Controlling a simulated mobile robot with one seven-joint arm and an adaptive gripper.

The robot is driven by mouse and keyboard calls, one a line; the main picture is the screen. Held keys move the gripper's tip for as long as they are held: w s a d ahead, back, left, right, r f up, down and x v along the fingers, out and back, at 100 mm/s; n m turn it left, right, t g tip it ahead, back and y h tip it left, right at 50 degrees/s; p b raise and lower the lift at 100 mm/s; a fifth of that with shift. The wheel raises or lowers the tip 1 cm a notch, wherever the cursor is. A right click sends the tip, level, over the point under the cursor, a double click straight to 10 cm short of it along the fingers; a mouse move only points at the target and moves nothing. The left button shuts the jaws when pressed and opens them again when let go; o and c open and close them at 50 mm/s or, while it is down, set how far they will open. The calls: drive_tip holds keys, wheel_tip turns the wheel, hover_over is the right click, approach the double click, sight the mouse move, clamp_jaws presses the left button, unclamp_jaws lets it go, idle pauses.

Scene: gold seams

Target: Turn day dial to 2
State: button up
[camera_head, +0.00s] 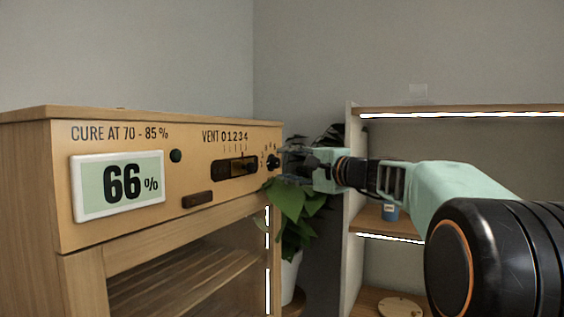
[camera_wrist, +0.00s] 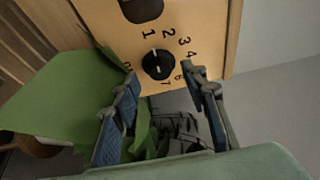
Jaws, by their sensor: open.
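The day dial is a round black knob (camera_wrist: 158,64) on the wooden cabinet face, with numbers printed around it in the wrist view. A pale mark shows on the knob, but I cannot tell for sure which number it points to. In the head view the dial (camera_head: 273,162) is small, at the right end of the panel. My gripper (camera_wrist: 161,80) is open, its two blue-grey fingers to either side of and just below the dial in the wrist view. The fingers appear apart from the knob. In the head view my gripper (camera_head: 292,163) is just right of the dial.
The cabinet (camera_head: 220,215) also carries a 66% display (camera_head: 122,187), a green button (camera_head: 176,155) and a vent slider (camera_head: 236,168). A leafy plant (camera_head: 292,205) stands close below my gripper. A lit shelf (camera_head: 450,110) is behind my arm.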

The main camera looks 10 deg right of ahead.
drive_tip(key=shift+x, duration=1)
clamp_jaws()
